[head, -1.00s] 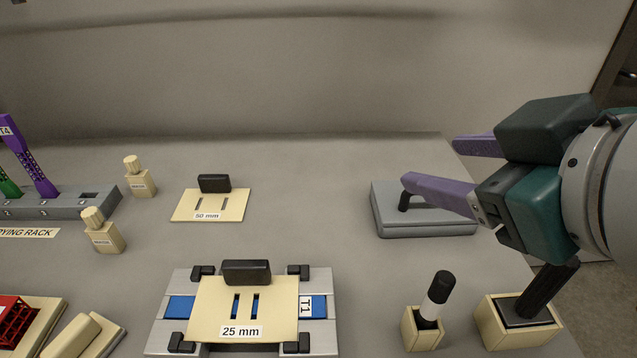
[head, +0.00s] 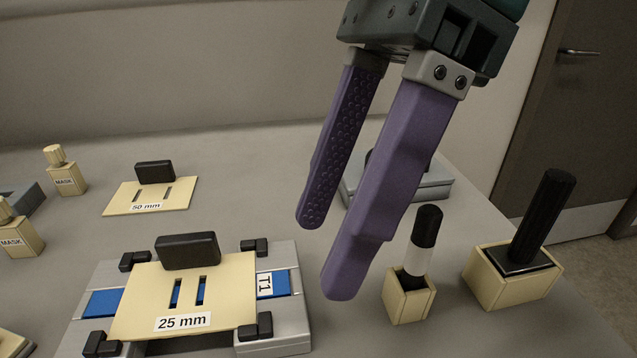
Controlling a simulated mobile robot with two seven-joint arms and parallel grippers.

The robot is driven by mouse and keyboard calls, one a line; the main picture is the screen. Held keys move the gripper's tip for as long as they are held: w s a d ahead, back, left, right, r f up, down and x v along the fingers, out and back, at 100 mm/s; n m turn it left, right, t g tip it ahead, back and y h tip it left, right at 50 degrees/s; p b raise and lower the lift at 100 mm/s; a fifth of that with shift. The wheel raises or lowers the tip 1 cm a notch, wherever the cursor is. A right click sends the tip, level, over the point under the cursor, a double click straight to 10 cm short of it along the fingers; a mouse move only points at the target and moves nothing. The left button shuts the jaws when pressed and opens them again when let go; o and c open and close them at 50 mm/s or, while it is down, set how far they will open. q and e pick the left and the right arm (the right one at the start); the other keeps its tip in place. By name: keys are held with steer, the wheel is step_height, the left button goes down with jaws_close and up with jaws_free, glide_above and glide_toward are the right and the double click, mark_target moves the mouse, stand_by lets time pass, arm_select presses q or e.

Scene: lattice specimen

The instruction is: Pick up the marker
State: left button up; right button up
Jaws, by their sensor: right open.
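The marker (head: 419,246) stands upright in a small cream holder (head: 407,300) at the lower right of the head view. It has a black cap and a white band. My right gripper (head: 318,255) comes in from the top, with two purple fingers pointing down. The fingers are apart with nothing between them. They are up and to the left of the marker, and the nearer finger passes close to it in the picture without visibly touching it. My left gripper is not in view.
A cream box (head: 487,283) with a black-handled tool stands right of the marker. A 25 mm plate (head: 130,312) lies on a grey fixture to the left. A 50 mm plate (head: 118,199) and MASK bottles (head: 70,182) are farther left. A grey block (head: 434,188) is partly hidden behind my gripper.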

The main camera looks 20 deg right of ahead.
mark_target(430, 210)
steer(key=w+d+h, duration=0.1)
steer(key=d, duration=0.2)
steer(key=d+h, duration=0.2)
steer(key=d, duration=0.1)
steer(key=w+d+f+t+h, duration=0.1)
steer(key=d, duration=0.2)
steer(key=shift+w+d+m+h+b, duration=0.3)
steer(key=shift+h, duration=0.1)
step_height(430, 210, down, 4)
steer(key=shift+d+r, duration=0.1)
steer(key=shift+r, duration=0.1)
step_height(430, 210, down, 6)
steer(key=shift+c, duration=0.2)
jaws_close()
